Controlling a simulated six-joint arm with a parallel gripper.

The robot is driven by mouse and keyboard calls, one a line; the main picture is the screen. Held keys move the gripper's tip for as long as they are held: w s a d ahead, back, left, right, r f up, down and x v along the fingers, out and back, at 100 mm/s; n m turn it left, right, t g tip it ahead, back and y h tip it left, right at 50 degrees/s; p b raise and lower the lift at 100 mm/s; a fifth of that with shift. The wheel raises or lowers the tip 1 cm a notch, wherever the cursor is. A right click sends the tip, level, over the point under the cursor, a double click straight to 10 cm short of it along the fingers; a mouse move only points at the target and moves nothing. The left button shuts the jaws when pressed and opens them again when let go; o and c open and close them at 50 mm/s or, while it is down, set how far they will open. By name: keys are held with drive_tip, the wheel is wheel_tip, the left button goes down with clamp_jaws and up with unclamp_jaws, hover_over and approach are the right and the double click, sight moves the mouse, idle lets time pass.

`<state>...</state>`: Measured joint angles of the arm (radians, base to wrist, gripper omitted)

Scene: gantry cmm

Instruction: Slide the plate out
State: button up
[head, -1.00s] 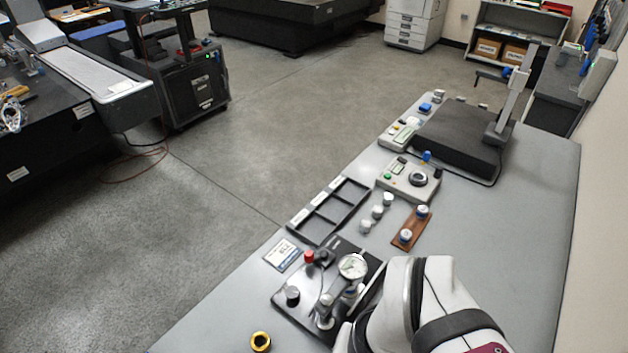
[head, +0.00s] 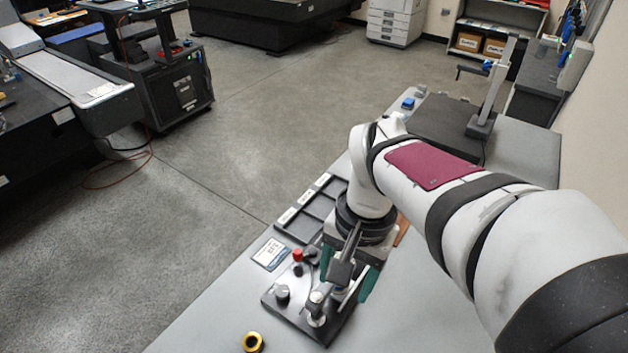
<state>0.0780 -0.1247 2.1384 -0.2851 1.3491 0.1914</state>
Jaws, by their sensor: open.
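A black gauge fixture (head: 293,317) stands on the grey bench at the lower middle of the head view. It carries a red knob (head: 297,255), a dark knob (head: 282,293) and a metal post (head: 316,306). My gripper (head: 347,277) points down over the fixture's right and back part. Its two teal fingers are apart, one on each side of the gauge arm, and I see nothing held. I cannot tell whether the fingers touch anything. My arm hides the dial and much of the fixture; no separate plate can be made out.
A black divided tray (head: 300,222) lies just behind the fixture, with a label card (head: 271,254) at its left. A gold ring (head: 253,342) lies near the front. A dark granite block (head: 440,130) with a stand (head: 489,95) is at the back. My arm covers the bench's right.

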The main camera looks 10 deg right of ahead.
drive_tip(key=w+d+f+m+h, duration=0.1)
drive_tip(key=w+d+f, duration=0.15)
drive_tip(key=w, duration=0.55)
drive_tip(key=w+d+f+m, duration=0.2)
drive_tip(key=w+d, duration=0.2)
drive_tip(key=w, duration=0.3)
wheel_tip(320, 180, down, 16)
drive_tip(key=shift+d+r, duration=0.1)
drive_tip(key=shift+r, duration=0.05)
clamp_jaws()
